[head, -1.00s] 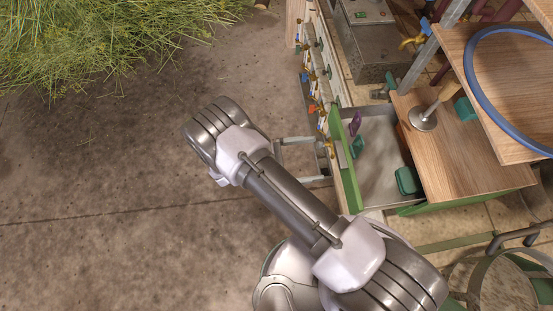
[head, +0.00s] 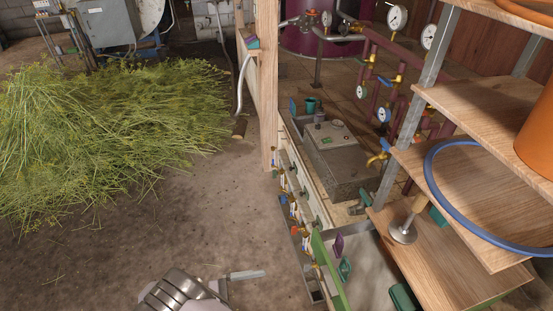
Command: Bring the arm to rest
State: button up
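My arm shows only at the bottom edge of the head view, as a grey and white joint (head: 180,292) over the concrete floor. The rest of the arm is cut off by the frame. My gripper cannot be made out, so whether it holds anything does not show.
An open green-fronted drawer (head: 327,268) with small teal and purple items stands right of my arm. Wooden shelves (head: 480,200) with a blue hoop (head: 432,187) rise at right. Cut herbs (head: 110,140) lie at left. The concrete floor (head: 215,215) between is free.

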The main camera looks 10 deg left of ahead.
jog(key=w+d+r+m+g+y, duration=0.2)
jog(key=d+r+m+g+y, duration=0.25)
jog(key=r, duration=0.55)
jog(key=w+d+r+m+g+y, duration=0.2)
jog(key=d+r+m+g+y, duration=0.3)
jog(key=r, duration=0.6)
jog(key=s+d+r+m+t+y, duration=0.4)
jog(key=r+m+t, duration=0.1)
jog(key=m, duration=0.3)
jog(key=s+d+r+m+t+y, duration=0.4)
jog(key=s+r+m+t+y, duration=0.1)
jog(key=r+m, duration=0.2)
jog(key=shift+s+d+r+m, duration=0.15)
jog(key=shift+d+r+m, duration=0.2)
jog(key=shift+m, duration=0.3)
jog(key=shift+f, duration=0.1)
